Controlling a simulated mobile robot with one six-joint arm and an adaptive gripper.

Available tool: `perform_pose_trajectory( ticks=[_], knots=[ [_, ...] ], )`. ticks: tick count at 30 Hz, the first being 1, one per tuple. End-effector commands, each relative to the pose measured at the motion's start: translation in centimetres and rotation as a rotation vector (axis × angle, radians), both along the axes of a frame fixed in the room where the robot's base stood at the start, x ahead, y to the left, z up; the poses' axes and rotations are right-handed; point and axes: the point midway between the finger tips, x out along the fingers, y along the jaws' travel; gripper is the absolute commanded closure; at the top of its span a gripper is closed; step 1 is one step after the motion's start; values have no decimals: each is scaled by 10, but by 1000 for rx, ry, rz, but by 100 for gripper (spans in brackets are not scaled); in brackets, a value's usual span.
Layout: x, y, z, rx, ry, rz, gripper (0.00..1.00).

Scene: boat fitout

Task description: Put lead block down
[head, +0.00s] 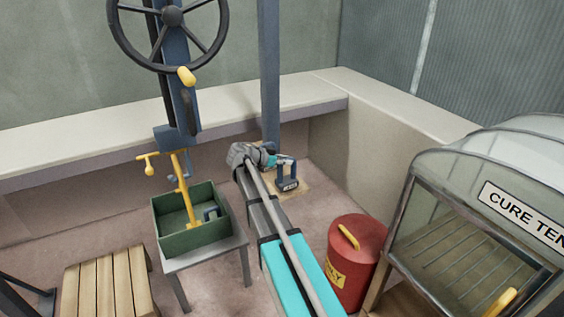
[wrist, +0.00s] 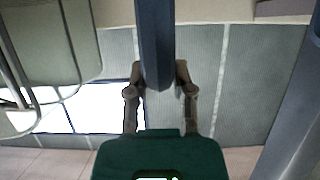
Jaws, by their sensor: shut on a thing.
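The lead block (head: 288,184), dark blue-grey with an upright handle and a small label, is at the end of my arm in the head view. My gripper (head: 281,160) is shut on its handle. In the wrist view the fingers of my gripper (wrist: 158,78) close on both sides of a dark blue-grey bar (wrist: 157,45), which seems to be the handle; the rest of the block cannot be made out there. A beige patch (head: 303,190) on the floor lies behind and below the block. I cannot tell whether the block touches it or hangs above.
A green crate (head: 190,242) on a grey stand holds a similar handled block (head: 211,212) and a yellow post. A red canister (head: 355,262) and the cure tent (head: 455,235) stand to the right. A blue post (head: 269,70) rises behind my gripper. A slatted wooden bench (head: 105,283) is front left.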

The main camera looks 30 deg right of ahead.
Motion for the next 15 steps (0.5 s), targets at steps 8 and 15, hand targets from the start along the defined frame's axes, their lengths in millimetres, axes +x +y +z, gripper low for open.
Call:
perform_pose_trajectory(
  ticks=[8, 15],
  knots=[
    [0, -1, -19, -5, 0, -1, 100],
    [0, -1, -21, -5, 0, -1, 100]
  ],
)
